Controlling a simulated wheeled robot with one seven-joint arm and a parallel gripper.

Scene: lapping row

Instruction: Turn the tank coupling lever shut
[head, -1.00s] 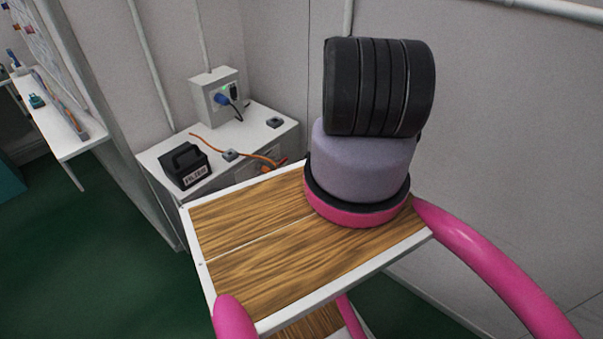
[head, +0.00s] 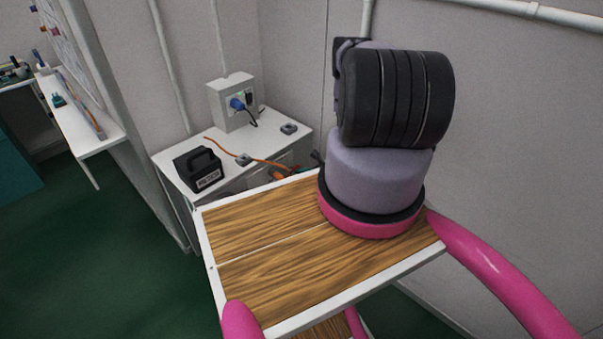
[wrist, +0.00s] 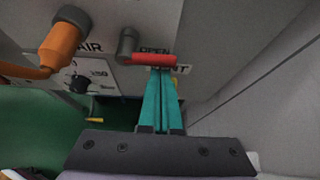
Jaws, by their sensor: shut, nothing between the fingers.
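In the wrist view the red lever (wrist: 150,58) lies roughly level, its left end at a grey stub (wrist: 127,44) on a pale panel. The word OPEN shows just above the lever, and part of another label shows below its right end. My gripper (wrist: 160,74) has teal fingers close together, with nothing between them. Their tips are at the lever's lower edge in the picture; I cannot tell whether they touch it. In the head view my arm hides the gripper, and the lever cannot be made out.
An orange hose fitting (wrist: 62,44) sits left of the lever, near the label AIR. A black knob (wrist: 80,84) is below it. In the head view a grey cabinet (head: 172,158) in the corner carries a black box (head: 198,168) and an orange hose (head: 222,148). Green floor is open at left.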

